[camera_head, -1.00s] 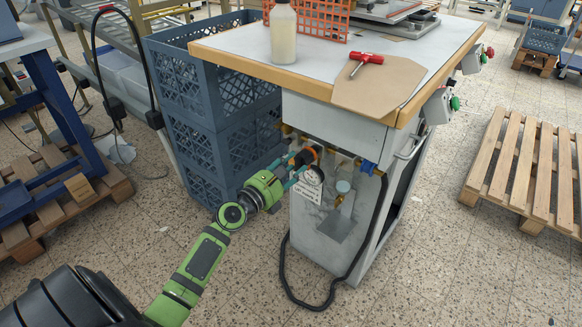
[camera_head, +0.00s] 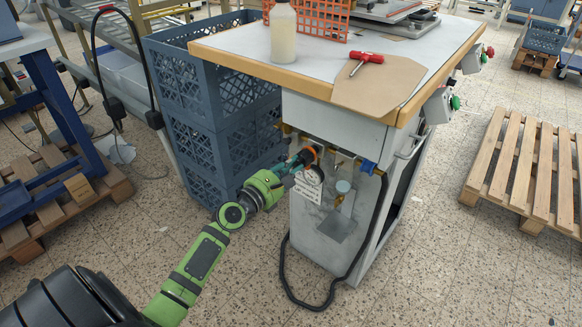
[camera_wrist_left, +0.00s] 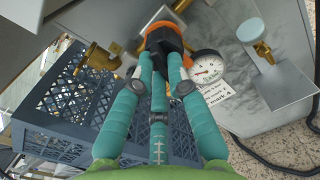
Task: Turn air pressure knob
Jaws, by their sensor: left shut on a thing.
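The air pressure knob is black with an orange band (camera_wrist_left: 165,42), on the front of the grey machine cabinet. It shows small in the head view (camera_head: 309,153). My left gripper (camera_wrist_left: 163,66) has its teal fingers closed around the knob's near end, partly hiding it. In the head view my left gripper (camera_head: 299,163) reaches the knob from the lower left. A round white pressure gauge (camera_wrist_left: 206,68) with a dark rim sits just right of the knob, above a white printed label (camera_wrist_left: 216,92). My right gripper is not in view.
Brass fittings (camera_wrist_left: 98,58) stick out left of the knob. A metal bracket (camera_wrist_left: 287,85) and a brass-stemmed valve (camera_wrist_left: 263,50) are to the right. Blue crates (camera_head: 192,150) stand close on the left. A black hose (camera_head: 287,280) loops down to the floor.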

